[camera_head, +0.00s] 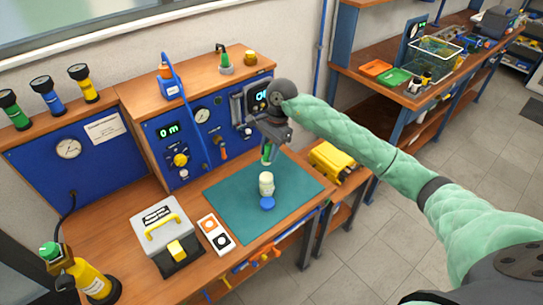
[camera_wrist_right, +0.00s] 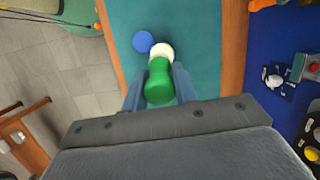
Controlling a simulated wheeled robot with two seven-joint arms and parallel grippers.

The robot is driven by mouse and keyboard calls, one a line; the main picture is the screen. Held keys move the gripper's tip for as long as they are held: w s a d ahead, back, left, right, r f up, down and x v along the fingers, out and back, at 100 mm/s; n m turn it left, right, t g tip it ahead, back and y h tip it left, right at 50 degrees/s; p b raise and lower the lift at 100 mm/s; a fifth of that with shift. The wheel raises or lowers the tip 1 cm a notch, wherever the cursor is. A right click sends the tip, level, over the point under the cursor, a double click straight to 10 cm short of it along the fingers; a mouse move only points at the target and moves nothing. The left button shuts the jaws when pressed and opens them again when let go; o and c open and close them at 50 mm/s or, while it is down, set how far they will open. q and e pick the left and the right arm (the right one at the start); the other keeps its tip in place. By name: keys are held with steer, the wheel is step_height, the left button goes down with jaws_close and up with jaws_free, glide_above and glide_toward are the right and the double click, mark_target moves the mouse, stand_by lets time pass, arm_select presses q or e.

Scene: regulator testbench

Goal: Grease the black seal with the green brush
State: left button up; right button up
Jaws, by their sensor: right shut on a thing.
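My right gripper (camera_head: 268,148) (camera_wrist_right: 158,85) is shut on the green brush (camera_head: 266,155), whose green handle (camera_wrist_right: 159,82) fills the gap between the fingers in the wrist view. The brush points down just above a cream jar (camera_head: 266,184), also partly visible in the wrist view (camera_wrist_right: 162,49). I cannot tell whether its tip is inside the jar; the bristles are hidden. A blue lid (camera_head: 267,203) (camera_wrist_right: 143,41) lies beside the jar on the green mat (camera_head: 230,197). The black seal (camera_head: 221,241) lies on a white plate left of the mat. My left gripper is not in view.
An orange ring (camera_head: 208,225) is beside the black seal. A grey case with a yellow handle (camera_head: 165,235) stands left of the plate. A blue gauge panel (camera_head: 200,125) rises behind the mat. A yellow case (camera_head: 335,162) is to the right.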

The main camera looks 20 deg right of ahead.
steer(key=shift+w+d+r+y, duration=0.1)
steer(key=shift+w+d+y, duration=0.1)
steer(key=shift+y, duration=0.1)
steer(key=shift+s+a+r, duration=0.15)
steer(key=shift+s, duration=0.15)
steer(key=shift+w+f, duration=0.25)
steer(key=shift+f, duration=0.7)
steer(key=shift+s+f, duration=0.2)
steer(key=shift+f, duration=0.85)
steer(key=shift+w+f, duration=0.1)
steer(key=shift+f, duration=0.8)
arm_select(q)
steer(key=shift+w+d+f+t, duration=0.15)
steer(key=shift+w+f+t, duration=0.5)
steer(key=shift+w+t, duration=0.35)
arm_select(e)
steer(key=shift+f, duration=0.15)
